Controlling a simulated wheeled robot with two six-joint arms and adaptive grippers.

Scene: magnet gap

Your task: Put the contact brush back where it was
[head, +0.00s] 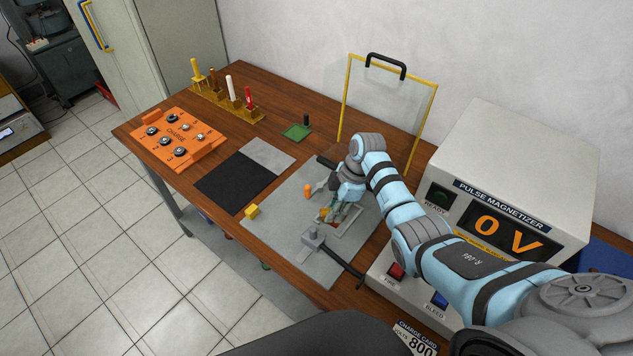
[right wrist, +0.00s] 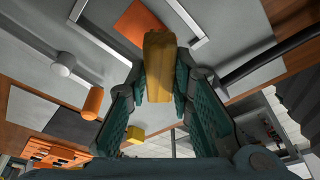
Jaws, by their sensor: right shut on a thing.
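My right gripper (head: 329,208) is low over the grey plate (head: 283,215) on the wooden table. In the right wrist view my gripper (right wrist: 160,95) is shut on a mustard-yellow blocky piece (right wrist: 160,58), held between its teal fingers. I cannot tell from its shape whether this is the contact brush. A rack (head: 213,92) at the back left holds several upright tools: a yellow one (head: 196,70), a dark one, a white one (head: 231,88) and a red one (head: 249,98). My left gripper is out of view.
An orange knob (head: 307,190) stands beside my gripper. A yellow block (head: 252,211) lies on the plate's left edge. A grey clamp (head: 312,238) is in front. The orange charge panel (head: 179,138), clear shield (head: 385,105) and pulse magnetizer (head: 510,180) stand around. The black mat (head: 233,183) is clear.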

